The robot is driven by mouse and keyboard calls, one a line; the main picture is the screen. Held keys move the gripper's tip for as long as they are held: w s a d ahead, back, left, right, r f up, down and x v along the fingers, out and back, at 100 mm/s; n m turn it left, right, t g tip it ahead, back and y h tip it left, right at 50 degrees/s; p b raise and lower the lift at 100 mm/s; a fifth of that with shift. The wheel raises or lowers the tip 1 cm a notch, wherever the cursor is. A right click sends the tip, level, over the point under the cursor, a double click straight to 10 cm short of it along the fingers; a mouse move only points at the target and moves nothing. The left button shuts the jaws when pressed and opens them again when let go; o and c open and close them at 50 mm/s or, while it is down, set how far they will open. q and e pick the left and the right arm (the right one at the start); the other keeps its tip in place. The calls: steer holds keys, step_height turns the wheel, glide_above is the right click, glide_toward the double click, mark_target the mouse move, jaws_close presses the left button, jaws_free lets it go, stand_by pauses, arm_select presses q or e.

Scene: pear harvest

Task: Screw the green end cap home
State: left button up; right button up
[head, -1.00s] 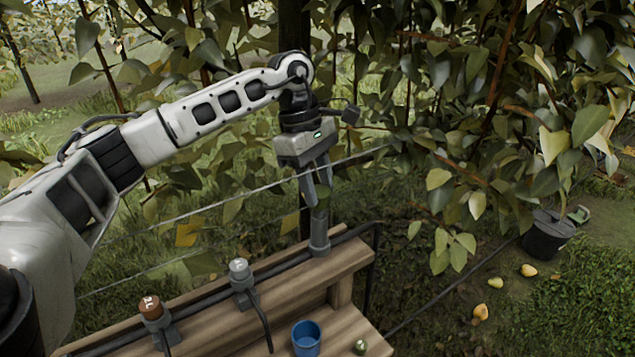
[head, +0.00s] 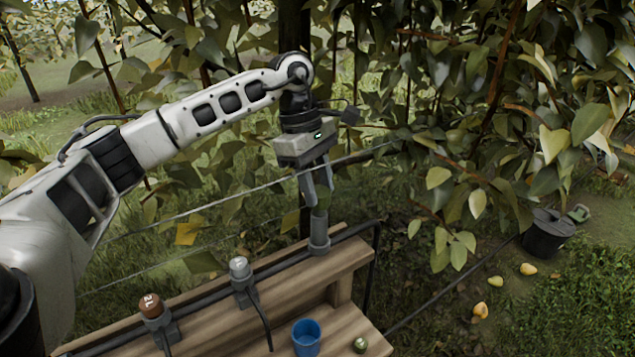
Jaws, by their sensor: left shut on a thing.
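My left gripper (head: 319,200) points down at the right end of the bench and is shut on the green end cap (head: 320,211). The cap is mostly hidden between the fingers. It sits at the top of an upright grey fitting (head: 319,237) on the black pipe; I cannot tell how far it is seated. A small green round thing (head: 360,345) lies on the lower bench board. My right gripper is not in view.
A brown cap (head: 151,306) and a grey cap (head: 239,267) top two other fittings on the pipe. A blue cup (head: 306,338) stands on the wooden bench (head: 346,258). Wires and leafy branches are close to the arm. A black bucket (head: 547,236) and several pears (head: 528,270) are on the grass.

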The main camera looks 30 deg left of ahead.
arm_select(q)
steer(key=shift+f+b, duration=0.6)
steer(key=shift+f, duration=0.4)
stand_by(1.2)
steer(key=o, duration=1)
steer(key=shift+o, duration=0.2)
steer(key=v, duration=0.7)
steer(key=shift+r+p, duration=0.3)
